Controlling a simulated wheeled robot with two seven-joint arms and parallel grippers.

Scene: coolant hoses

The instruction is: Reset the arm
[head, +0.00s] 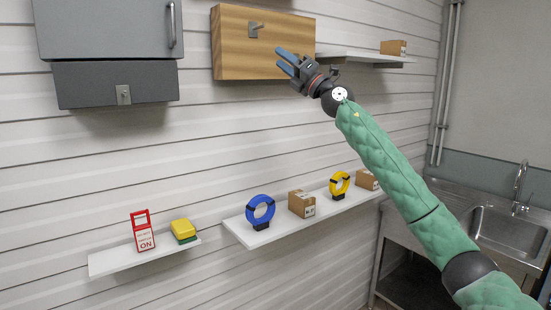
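My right arm, in a green padded sleeve, reaches up from the lower right in the head view. Its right gripper (279,58) is raised in front of the lower edge of the wooden cabinet (238,48). The two blue fingers are apart with nothing between them. Whether the gripper touches the cabinet is hard to tell. My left gripper is not in view. A blue hose ring (260,210) and a yellow hose ring (340,184) stand on dark holders on the long lower shelf (284,223), below the gripper and apart from it.
A grey cabinet (105,30) with a drawer-like box (90,85) hangs at upper left. An upper shelf (365,58) holds a carton (393,47). A small shelf (115,262) holds a red sign (143,232) and yellow-green block (183,229). A sink (510,232) is right.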

